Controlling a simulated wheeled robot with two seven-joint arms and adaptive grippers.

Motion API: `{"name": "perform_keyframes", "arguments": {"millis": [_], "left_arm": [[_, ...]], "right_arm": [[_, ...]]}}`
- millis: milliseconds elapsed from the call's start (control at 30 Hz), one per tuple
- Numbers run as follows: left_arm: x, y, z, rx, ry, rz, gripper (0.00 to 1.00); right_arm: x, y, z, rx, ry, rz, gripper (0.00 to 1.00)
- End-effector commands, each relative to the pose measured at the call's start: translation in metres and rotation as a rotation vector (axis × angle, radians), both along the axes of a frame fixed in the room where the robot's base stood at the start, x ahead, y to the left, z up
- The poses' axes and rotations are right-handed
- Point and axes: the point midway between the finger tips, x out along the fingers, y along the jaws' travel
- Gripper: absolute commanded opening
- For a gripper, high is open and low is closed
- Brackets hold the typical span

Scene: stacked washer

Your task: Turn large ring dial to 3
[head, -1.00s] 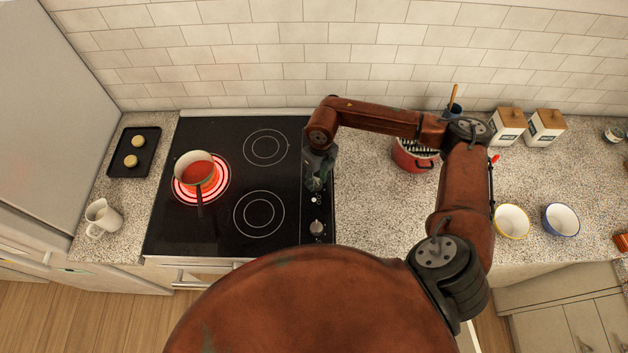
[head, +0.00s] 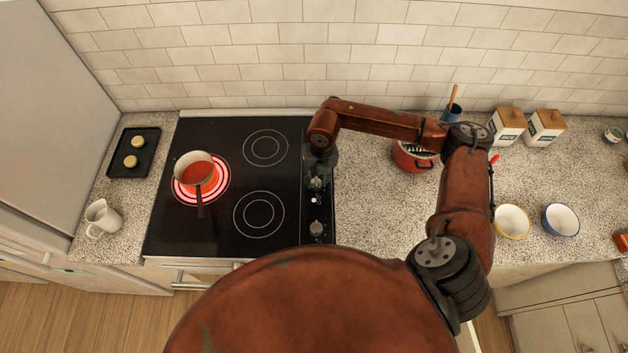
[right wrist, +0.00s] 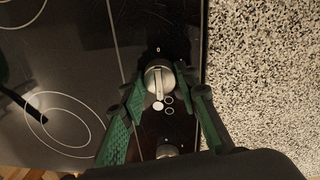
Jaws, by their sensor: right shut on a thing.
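The black glass cooktop (head: 225,130) has a control strip along its right side. In the right wrist view a round silver dial (right wrist: 159,78) sits on that strip, with a "0" mark above it and small ring symbols just below. Its raised bar runs roughly up and down in that view. My right gripper (head: 317,181) is over this dial; in the right wrist view its green-padded fingers (right wrist: 160,80) stand on both sides of the dial, shut on it. A second dial (head: 316,228) is nearer the front edge. My left gripper is not in view.
A pot (head: 196,172) of red contents stands on the glowing left burner, its handle toward the front. A red pot (head: 413,158) stands on the counter to the right, behind my right forearm. A black tray (head: 135,152) and a white pitcher (head: 103,217) are at the left.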

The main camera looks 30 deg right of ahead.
Motion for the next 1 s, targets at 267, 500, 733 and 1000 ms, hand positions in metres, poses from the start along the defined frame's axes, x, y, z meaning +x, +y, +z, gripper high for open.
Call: {"name": "perform_keyframes", "arguments": {"millis": [267,500,733,1000], "left_arm": [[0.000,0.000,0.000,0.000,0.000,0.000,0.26],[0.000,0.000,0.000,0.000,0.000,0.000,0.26],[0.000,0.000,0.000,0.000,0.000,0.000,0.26],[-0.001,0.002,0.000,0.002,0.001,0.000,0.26]], "right_arm": [[0.006,0.000,0.003,0.002,-0.015,-0.004,0.05],[0.003,0.000,0.002,0.002,-0.009,-0.003,0.42],[0.001,-0.001,0.001,0.000,-0.004,-0.003,0.47],[0.001,-0.002,0.014,0.001,-0.004,-0.002,0.47]]}}
